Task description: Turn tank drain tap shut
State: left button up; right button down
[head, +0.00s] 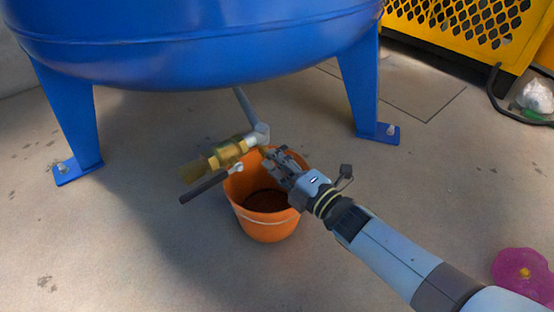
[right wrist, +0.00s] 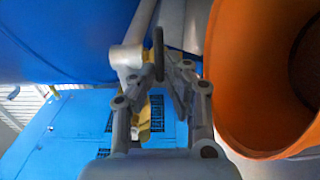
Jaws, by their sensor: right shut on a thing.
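The drain tap (head: 226,154) is a brass valve on a grey pipe (head: 250,108) under the blue tank (head: 200,45). Its dark lever (head: 205,187) points down-left, roughly along the brass body. My right gripper (head: 267,153) is at the tap's right end, by the pipe elbow, above the orange bucket's rim. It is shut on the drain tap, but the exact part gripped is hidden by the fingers. In the right wrist view, the fingers (right wrist: 168,65) are close together, with brass (right wrist: 145,118) and the grey pipe (right wrist: 134,50) behind. My left gripper is not in view.
The orange bucket (head: 268,228), dark inside, stands under the tap; it also shows in the right wrist view (right wrist: 232,75). Blue tank legs (head: 70,115) stand at both sides. A yellow cage (head: 470,30) and a pink object (head: 525,272) lie to the right. Floor at front left is clear.

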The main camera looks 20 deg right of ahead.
jog(key=c, duration=1.4)
grip_release()
jog(key=v, duration=1.2)
